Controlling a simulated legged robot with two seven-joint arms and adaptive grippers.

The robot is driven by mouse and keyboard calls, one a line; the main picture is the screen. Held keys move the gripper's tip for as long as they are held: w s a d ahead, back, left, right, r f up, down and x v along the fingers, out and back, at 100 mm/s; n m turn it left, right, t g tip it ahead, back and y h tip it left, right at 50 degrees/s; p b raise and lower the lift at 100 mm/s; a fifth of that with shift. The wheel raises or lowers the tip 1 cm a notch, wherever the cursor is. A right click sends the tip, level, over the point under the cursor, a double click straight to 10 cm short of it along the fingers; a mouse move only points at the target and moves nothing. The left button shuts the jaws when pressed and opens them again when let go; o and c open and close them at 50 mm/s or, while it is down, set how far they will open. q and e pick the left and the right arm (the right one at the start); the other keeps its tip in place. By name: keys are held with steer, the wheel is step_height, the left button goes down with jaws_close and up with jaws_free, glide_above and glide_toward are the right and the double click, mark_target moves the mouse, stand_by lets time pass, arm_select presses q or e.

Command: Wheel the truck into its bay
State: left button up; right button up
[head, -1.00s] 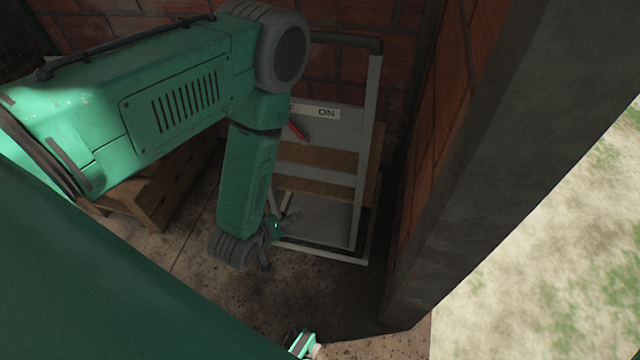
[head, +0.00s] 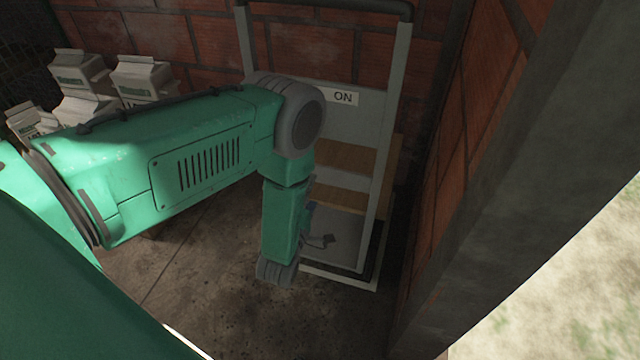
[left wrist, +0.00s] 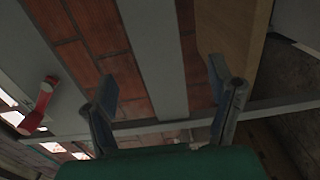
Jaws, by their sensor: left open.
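The truck, as I take it, is a grey upright frame (head: 388,150) with a dark handle bar (head: 340,8) across its top. It stands against the brick wall in the back right corner, above a pale outline on the floor. A grey panel with an ON label (head: 344,97) shows between its uprights. My left gripper (head: 322,240) is low in front of the frame, partly hidden by my arm. In the left wrist view its fingers (left wrist: 163,85) are spread, with nothing between them. A red lever (left wrist: 38,105) shows there at left. My right gripper is out of view.
White cartons (head: 140,78) are stacked at the back left. Wooden boards (head: 345,158) show behind the frame. A brick wall and thick grey post (head: 500,170) close off the right side. The concrete floor (head: 220,270) in front is clear.

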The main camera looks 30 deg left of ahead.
mark_target(318, 176)
arm_select(q)
steer(key=b+x, duration=0.2)
steer(key=x, duration=0.4)
steer(key=shift+w+a+f, duration=0.15)
steer(key=shift+w, duration=0.75)
steer(key=c, duration=1.2)
steer(key=shift+s, duration=0.1)
jaws_close()
